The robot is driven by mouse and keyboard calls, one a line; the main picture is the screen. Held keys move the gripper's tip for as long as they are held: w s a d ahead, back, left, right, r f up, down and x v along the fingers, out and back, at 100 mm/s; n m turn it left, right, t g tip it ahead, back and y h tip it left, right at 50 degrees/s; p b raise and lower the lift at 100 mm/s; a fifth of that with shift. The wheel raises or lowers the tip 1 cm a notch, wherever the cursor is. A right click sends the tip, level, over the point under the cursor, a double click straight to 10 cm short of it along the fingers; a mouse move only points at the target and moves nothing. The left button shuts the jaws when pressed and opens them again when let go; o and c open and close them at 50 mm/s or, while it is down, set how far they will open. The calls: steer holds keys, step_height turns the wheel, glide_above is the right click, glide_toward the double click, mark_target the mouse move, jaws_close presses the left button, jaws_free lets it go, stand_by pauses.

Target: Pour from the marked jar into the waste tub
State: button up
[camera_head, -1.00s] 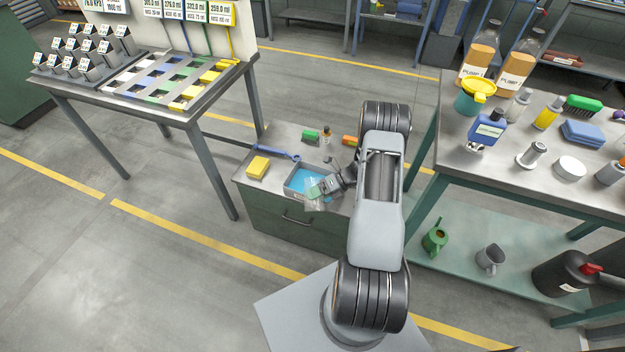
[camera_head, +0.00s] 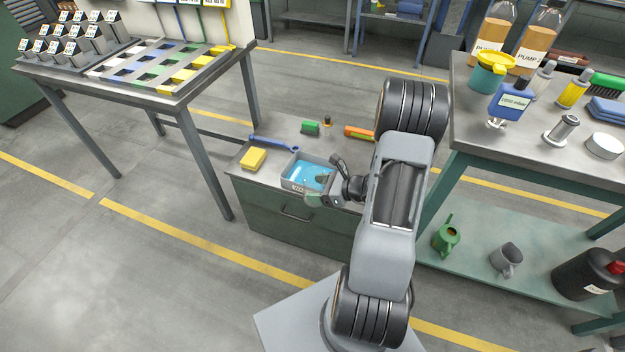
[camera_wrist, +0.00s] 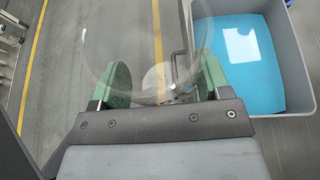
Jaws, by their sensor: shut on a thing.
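The waste tub (camera_head: 298,184) is a grey open box with blue liquid in it, on the low cabinet in the head view. In the wrist view the tub (camera_wrist: 268,112) is at the upper right. My gripper (camera_head: 318,193) is at the tub's near right side in the head view. In the wrist view my gripper (camera_wrist: 160,92) has its green pads on either side of a clear glass jar (camera_wrist: 150,40) and is shut on it. The jar is transparent, and the floor shows through it. I cannot make out a mark or its contents.
On the cabinet are a yellow sponge (camera_head: 253,159), a blue wrench (camera_head: 273,143), a green block (camera_head: 310,127) and an orange tool (camera_head: 359,132). A crowded workbench (camera_head: 480,141) stands at right, a rack table (camera_head: 150,95) at left.

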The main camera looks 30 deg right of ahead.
mark_target(325, 182)
steer(key=shift+p, duration=0.3)
steer(key=shift+r, duration=0.15)
steer(key=shift+r+p, duration=1.25)
steer(key=shift+r, duration=0.2)
